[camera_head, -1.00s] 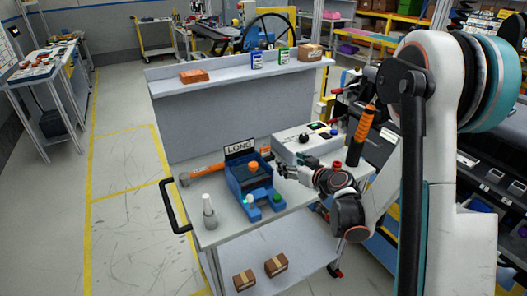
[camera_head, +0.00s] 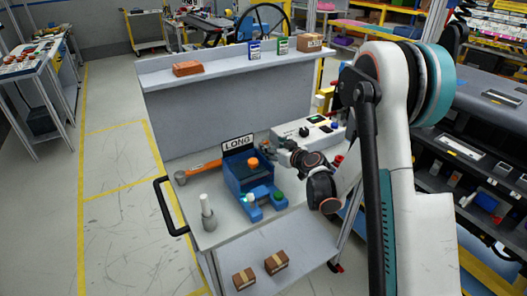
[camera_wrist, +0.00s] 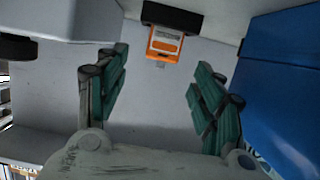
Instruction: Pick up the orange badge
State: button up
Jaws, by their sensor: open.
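The orange badge (camera_wrist: 166,42) shows in the wrist view at the top centre, with a pale label on its face. Its upper end meets a dark block (camera_wrist: 172,16). My gripper (camera_wrist: 160,66) is open, its two green-padded fingers apart and empty. The badge lies just beyond the fingertips, roughly midway between them, and is not held. In the head view my gripper (camera_head: 272,148) is behind and to the right of the blue module (camera_head: 238,182) on the bench. I cannot make out the badge there.
A blue wall (camera_wrist: 285,85) stands close to the right finger in the wrist view. A LONG sign (camera_head: 238,143) and a white control box (camera_head: 312,130) are near my gripper. An orange-handled hammer (camera_head: 203,168) and a grey cylinder stand (camera_head: 208,215) are at left.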

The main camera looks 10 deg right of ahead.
aim_at(265, 143)
jog(key=b+x, duration=0.2)
jog(key=x, duration=0.3)
jog(key=shift+w+a+f, duration=0.1)
jog(key=shift+w+a, duration=0.1)
jog(key=shift+w, duration=0.05)
jog(key=c, duration=1)
